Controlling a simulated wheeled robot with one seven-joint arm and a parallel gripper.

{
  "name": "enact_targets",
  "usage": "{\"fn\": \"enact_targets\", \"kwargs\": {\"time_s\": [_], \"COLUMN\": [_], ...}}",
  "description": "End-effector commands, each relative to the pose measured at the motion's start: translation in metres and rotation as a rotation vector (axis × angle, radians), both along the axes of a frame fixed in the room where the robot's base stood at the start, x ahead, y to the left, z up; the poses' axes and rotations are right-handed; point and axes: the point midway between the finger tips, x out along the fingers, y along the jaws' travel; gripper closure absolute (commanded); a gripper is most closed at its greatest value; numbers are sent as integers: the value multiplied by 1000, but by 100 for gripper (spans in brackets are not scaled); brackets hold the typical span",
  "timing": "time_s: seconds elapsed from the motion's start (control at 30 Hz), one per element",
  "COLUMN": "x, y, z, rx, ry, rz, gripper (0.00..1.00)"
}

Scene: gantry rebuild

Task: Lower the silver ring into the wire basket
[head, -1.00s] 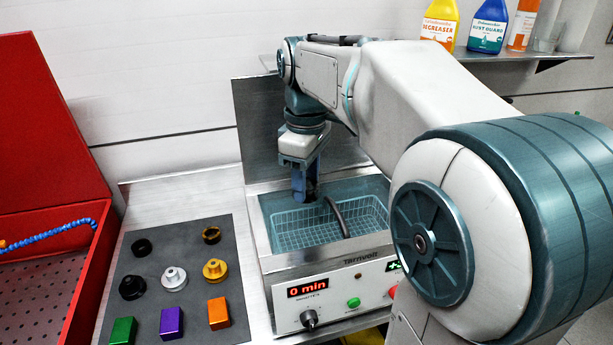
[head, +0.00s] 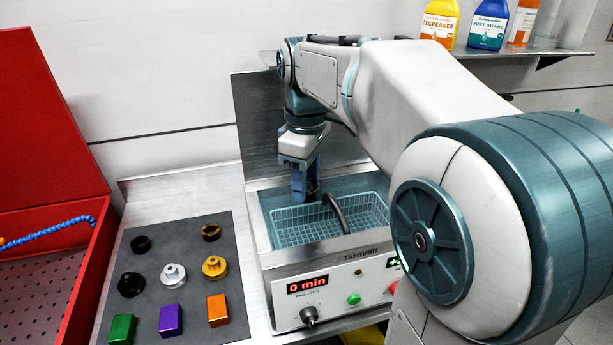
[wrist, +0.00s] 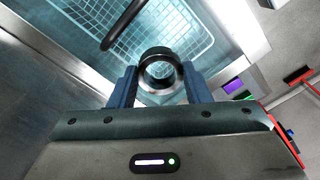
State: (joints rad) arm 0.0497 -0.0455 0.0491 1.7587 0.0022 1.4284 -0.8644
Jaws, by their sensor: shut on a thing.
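My gripper (wrist: 160,84) is shut on a ring (wrist: 149,83), held upright between the two blue fingers. The ring looks dark on its shaded outside and silvery inside. In the head view my gripper (head: 305,194) points down over the back left part of the wire basket (head: 300,236). The held ring is hard to make out there. The basket sits in the open tank of the cleaner, and its dark curved handle (head: 337,213) arches just right of my fingers. In the wrist view the basket mesh (wrist: 181,32) lies beyond the ring; the remaining gap is hard to judge.
The cleaner (head: 330,290) reads 0 min. To its left a grey mat (head: 150,255) holds a black ring, a brass ring, several knobs and coloured blocks. A red box (head: 88,285) stands far left. Bottles (head: 488,25) stand on a shelf behind my arm.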

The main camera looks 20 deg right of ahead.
Motion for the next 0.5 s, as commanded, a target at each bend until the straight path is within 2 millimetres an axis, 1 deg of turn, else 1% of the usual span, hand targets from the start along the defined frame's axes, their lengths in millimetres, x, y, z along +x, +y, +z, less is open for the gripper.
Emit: {"fn": "enact_targets", "kwargs": {"time_s": [0.03, 0.5], "x": [0, 0], "y": [0, 0], "z": [-5, -28], "rx": [0, 0], "ry": [0, 0], "rz": [0, 0], "gripper": [84, 84]}}
